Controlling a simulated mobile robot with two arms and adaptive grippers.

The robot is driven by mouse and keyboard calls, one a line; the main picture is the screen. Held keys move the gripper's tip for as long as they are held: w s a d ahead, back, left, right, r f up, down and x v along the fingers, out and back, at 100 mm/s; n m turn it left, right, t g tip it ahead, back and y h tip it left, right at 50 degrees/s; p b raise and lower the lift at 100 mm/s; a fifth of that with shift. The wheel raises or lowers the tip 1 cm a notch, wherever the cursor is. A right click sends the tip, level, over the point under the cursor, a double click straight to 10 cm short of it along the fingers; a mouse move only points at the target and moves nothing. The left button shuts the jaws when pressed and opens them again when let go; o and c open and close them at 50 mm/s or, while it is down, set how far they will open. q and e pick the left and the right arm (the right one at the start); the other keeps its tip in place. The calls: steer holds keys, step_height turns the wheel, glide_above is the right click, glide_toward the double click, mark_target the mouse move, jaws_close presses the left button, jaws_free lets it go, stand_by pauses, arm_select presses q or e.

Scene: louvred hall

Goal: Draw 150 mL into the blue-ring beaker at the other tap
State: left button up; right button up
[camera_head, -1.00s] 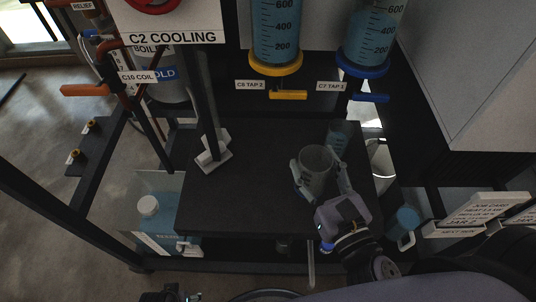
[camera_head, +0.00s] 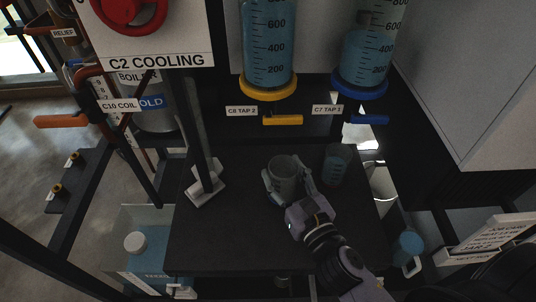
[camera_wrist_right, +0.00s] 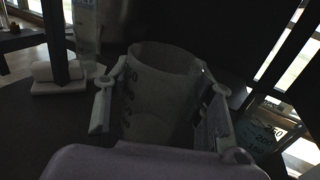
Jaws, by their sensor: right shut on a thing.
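My right gripper (camera_head: 291,187) is shut on a clear beaker (camera_head: 285,176) above the dark bench top (camera_head: 235,235); the beaker looks empty. In the right wrist view the beaker (camera_wrist_right: 160,95) stands upright between the two fingers, with dark graduation numbers on its wall. No blue ring shows on it from here. A second beaker (camera_head: 336,164) with bluish content stands to its right, below the blue-collared tap. The tap labelled C6 TAP 2 has a yellow handle (camera_head: 283,119). The tap labelled C7 TAP 1 has a blue handle (camera_head: 371,119). My left gripper is not in view.
Graduated columns of blue liquid stand above the taps, yellow-collared (camera_head: 268,87) and blue-collared (camera_head: 360,85). A white-footed post (camera_head: 205,187) stands left on the bench. A container of blue liquid (camera_head: 143,262) sits lower left. A blue-lidded jug (camera_head: 408,246) sits lower right.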

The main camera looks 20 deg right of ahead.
steer(key=w+f, duration=0.1)
steer(key=w, duration=0.1)
steer(key=w+f+b, duration=0.1)
steer(key=w, duration=0.2)
steer(key=w+a+f, duration=0.1)
steer(key=w, duration=0.2)
steer(key=shift+w+f, duration=0.1)
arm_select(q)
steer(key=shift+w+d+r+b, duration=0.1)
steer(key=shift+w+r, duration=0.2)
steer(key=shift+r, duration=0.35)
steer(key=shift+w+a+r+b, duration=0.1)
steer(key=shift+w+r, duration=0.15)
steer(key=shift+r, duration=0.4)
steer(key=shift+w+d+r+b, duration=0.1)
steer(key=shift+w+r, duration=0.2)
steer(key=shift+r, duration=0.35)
arm_select(e)
steer(key=shift+f, duration=0.2)
steer(key=shift+f, duration=0.1)
steer(key=o, duration=1.2)
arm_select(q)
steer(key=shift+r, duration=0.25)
